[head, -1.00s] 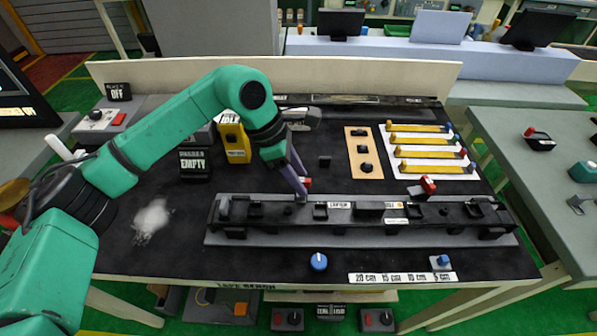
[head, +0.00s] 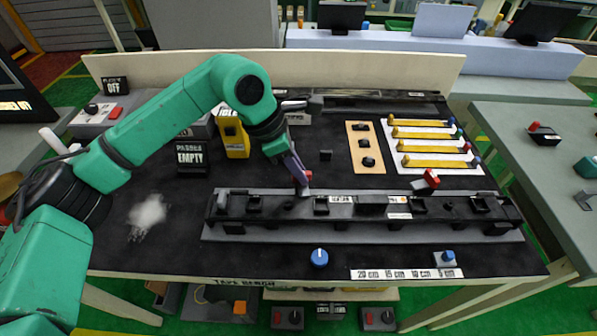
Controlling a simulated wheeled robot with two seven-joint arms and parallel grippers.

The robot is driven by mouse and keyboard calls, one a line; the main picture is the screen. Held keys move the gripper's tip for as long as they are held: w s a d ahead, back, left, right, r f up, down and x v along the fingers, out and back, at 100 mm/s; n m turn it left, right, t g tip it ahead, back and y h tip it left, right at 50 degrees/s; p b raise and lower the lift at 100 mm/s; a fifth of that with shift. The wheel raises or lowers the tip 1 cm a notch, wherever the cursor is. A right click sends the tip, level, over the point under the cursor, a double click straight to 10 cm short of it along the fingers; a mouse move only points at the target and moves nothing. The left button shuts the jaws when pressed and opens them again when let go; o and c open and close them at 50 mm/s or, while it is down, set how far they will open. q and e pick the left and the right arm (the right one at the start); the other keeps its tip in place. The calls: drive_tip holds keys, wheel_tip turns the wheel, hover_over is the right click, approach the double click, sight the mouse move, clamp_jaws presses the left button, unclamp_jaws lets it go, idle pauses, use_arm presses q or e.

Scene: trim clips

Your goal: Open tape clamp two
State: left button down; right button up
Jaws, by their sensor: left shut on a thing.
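A long dark fixture rail (head: 355,226) lies across the front half of the black bench. Two red-handled clamp levers stand along its back edge. The right lever (head: 431,178) stands tilted up with no gripper at it. The left lever (head: 308,176) is at my left gripper (head: 302,186), which reaches down from behind the rail. The purple fingers are shut on this lever and partly hide it. The lever's base and its contact with the rail are hard to make out. My right gripper is not in view.
A white board with yellow strips (head: 433,163) and a tan panel with black knobs (head: 366,160) lie behind the rail. A blue knob (head: 319,257) is in front. A yellow block (head: 234,139) and a sign reading EMPTY (head: 190,157) stand left.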

use_arm(q)
drive_tip(key=n+t+b, duration=0.1)
drive_tip(key=n+b, duration=0.2)
drive_tip(key=shift+f+n, duration=0.1)
drive_tip(key=shift+n, duration=0.2)
drive_tip(key=n+b, duration=0.1)
drive_tip(key=n+t+y+b, duration=0.1)
drive_tip(key=n+b, duration=0.1)
drive_tip(key=shift+s+d+t, duration=0.1)
drive_tip(key=shift+d+t, duration=0.05)
drive_tip(key=shift+t, duration=0.15)
drive_tip(key=n+b, duration=0.1)
drive_tip(key=n, duration=0.1)
drive_tip(key=n+y+b, duration=0.1)
drive_tip(key=n, duration=0.1)
drive_tip(key=shift+s+n+t+y, duration=0.1)
drive_tip(key=shift+n+t+y, duration=0.2)
drive_tip(key=shift+t, duration=0.1)
drive_tip(key=shift+d+r+n+y+b, duration=0.1)
drive_tip(key=shift+r+n+y+b, duration=0.2)
drive_tip(key=shift+n+b, duration=0.45)
drive_tip(key=c, duration=0.8)
unclamp_jaws()
drive_tip(key=shift+f, duration=0.1)
drive_tip(key=shift+c, duration=0.2)
